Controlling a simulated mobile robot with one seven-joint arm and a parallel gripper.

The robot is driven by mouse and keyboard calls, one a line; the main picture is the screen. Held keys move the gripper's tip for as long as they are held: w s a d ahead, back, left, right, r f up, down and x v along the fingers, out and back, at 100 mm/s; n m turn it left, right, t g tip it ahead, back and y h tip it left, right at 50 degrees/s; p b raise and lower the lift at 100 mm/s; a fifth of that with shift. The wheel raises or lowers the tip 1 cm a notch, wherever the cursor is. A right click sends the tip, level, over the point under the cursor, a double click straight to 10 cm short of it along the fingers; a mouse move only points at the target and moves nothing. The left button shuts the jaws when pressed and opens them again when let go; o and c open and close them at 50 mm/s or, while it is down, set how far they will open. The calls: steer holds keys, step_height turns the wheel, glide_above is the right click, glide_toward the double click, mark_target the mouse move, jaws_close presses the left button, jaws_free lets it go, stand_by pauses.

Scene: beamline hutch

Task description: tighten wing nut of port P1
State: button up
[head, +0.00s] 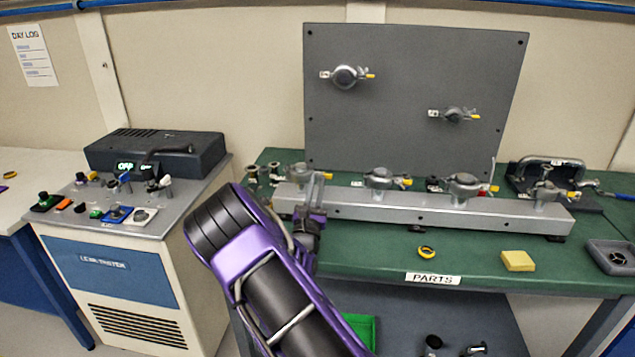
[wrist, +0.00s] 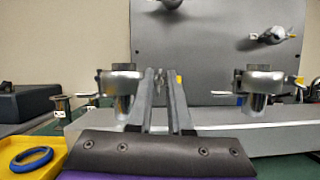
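A grey manifold (head: 400,208) on the green bench carries a row of clamped ports, each with a white tag and a yellow-tipped wing nut. My gripper (head: 313,182) is at its left end and partly hides the leftmost port. In the wrist view, my two fingers (wrist: 160,78) point forward, a narrow gap apart, just right of the left port's clamp (wrist: 121,82). That clamp's wing nut (wrist: 158,88) shows between them, with a yellow tip by the right finger. I cannot tell whether the fingers touch it. The tags are too small to read, so I cannot confirm P1.
A grey panel (head: 415,140) with two more clamps stands behind. A second manifold port (wrist: 264,82) is to the right. A leak tester (head: 155,150) stands left. A yellow ring (head: 426,252), a yellow block (head: 517,261) and a grey tray (head: 610,256) lie at the bench front.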

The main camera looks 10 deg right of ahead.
steer(key=shift+w+d+r, duration=0.15)
steer(key=shift+w+r, duration=0.1)
steer(key=shift+w, duration=0.2)
jaws_close()
stand_by(1.2)
